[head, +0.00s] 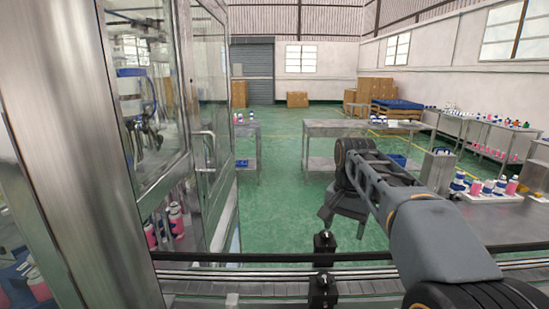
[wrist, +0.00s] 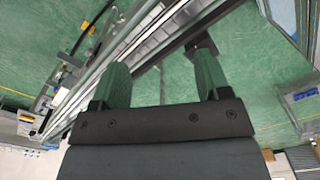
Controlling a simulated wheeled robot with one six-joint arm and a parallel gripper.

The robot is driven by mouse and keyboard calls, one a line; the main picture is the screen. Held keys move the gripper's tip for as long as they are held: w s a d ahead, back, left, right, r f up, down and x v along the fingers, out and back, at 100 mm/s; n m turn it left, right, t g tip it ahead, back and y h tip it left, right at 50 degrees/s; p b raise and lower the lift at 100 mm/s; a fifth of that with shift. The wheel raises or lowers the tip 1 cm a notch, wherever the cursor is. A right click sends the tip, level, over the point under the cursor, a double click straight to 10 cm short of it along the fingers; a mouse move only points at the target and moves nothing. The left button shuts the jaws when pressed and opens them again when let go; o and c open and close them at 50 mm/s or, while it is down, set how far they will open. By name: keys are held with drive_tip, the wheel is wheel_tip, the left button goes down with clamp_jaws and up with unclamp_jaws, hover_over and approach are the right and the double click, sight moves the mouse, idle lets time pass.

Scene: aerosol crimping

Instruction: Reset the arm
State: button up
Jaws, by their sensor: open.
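My arm reaches from the lower right of the head view up toward the middle, where its dark wrist bends down. My gripper (head: 344,220) hangs there above the green floor, beyond the conveyor rail. In the wrist view my gripper (wrist: 161,80) shows two dark green-tinted fingers set wide apart. It is open, with nothing between the fingers but floor and a metal frame well beyond them.
A conveyor (head: 230,288) with a black rail crosses the front. A glass-doored machine cabinet (head: 213,140) stands at left. Metal tables (head: 325,128) stand behind my gripper. Pink bottles (head: 475,187) stand at right. Green floor (head: 275,215) is clear left of my gripper.

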drive_tip(key=s+f+n+t, duration=0.4)
drive_tip(key=s+f+n, duration=0.2)
drive_tip(key=s+f, duration=0.7)
drive_tip(key=shift+s, duration=1.35)
